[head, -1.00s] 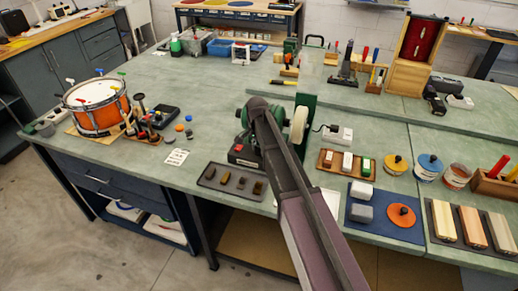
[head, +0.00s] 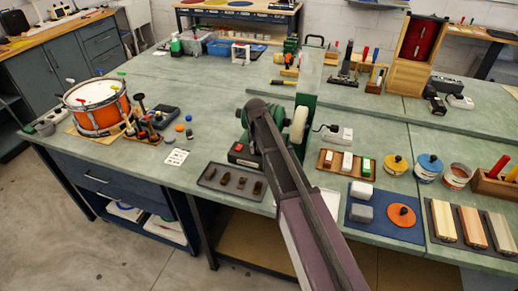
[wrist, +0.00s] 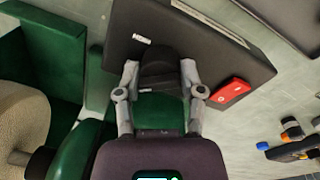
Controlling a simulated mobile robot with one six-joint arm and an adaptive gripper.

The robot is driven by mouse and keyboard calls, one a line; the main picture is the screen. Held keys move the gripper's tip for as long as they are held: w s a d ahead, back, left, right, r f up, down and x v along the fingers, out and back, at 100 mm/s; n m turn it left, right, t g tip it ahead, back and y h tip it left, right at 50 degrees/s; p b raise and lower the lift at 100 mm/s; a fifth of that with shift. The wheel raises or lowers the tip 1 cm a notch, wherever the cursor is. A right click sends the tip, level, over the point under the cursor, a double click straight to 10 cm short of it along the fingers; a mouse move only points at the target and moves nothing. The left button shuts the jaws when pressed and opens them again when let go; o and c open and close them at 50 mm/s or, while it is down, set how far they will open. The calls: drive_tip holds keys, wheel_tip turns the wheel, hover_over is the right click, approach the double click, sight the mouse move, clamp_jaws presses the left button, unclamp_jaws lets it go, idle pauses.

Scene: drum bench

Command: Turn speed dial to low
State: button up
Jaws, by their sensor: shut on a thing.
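The bench grinder is green with a pale wheel (head: 299,125) and stands mid-bench in the head view, partly behind my arm. Its dark base (head: 243,153) has a red switch, which also shows in the wrist view (wrist: 230,93). In the wrist view the speed dial (wrist: 160,72) is a black round knob on the dark base panel (wrist: 205,50). My gripper (wrist: 160,76) is shut on the dial, one finger on each side. A small white mark (wrist: 142,39) lies on the panel just past the dial. In the head view my arm hides the dial and the fingertips.
A dark tray with small brown blocks (head: 231,180) lies in front of the grinder. A wooden tray of coloured bars (head: 346,163) and a blue mat (head: 385,227) lie to the right. The drum (head: 96,105) stands at the left.

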drive_tip(key=n, duration=0.5)
drive_tip(key=shift+s+n, duration=0.15)
drive_tip(key=shift+n, duration=0.15)
drive_tip(key=n, duration=0.4)
drive_tip(key=shift+n, duration=0.4)
drive_tip(key=o, duration=1.1)
drive_tip(key=shift+o, duration=0.2)
drive_tip(key=shift+m, duration=0.4)
